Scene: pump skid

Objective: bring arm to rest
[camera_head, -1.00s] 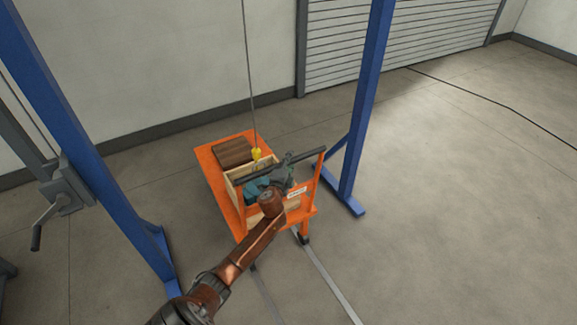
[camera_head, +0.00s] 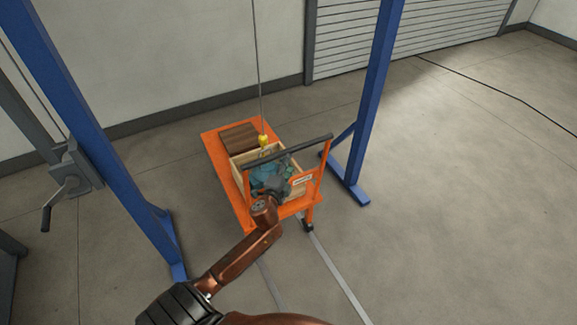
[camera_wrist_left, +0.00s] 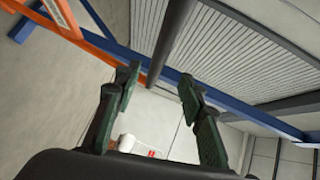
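My left arm reaches from the bottom left to the orange cart (camera_head: 228,188) in the head view. Its gripper (camera_head: 277,186) is small there, in front of the crate and below the cart's black handle bar (camera_head: 290,152). In the left wrist view the two dark green fingers (camera_wrist_left: 160,88) stand wide apart with nothing clamped. The dark bar (camera_wrist_left: 172,35) shows beyond and between the fingertips; I cannot tell how far away it is. My right gripper is not in view.
A teal pump (camera_head: 268,176) sits in a wooden crate (camera_head: 297,187) on the cart, below a yellow hook (camera_head: 263,140) on a cable. A brown block (camera_head: 238,138) lies behind. Blue gantry posts (camera_head: 372,105) flank the cart.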

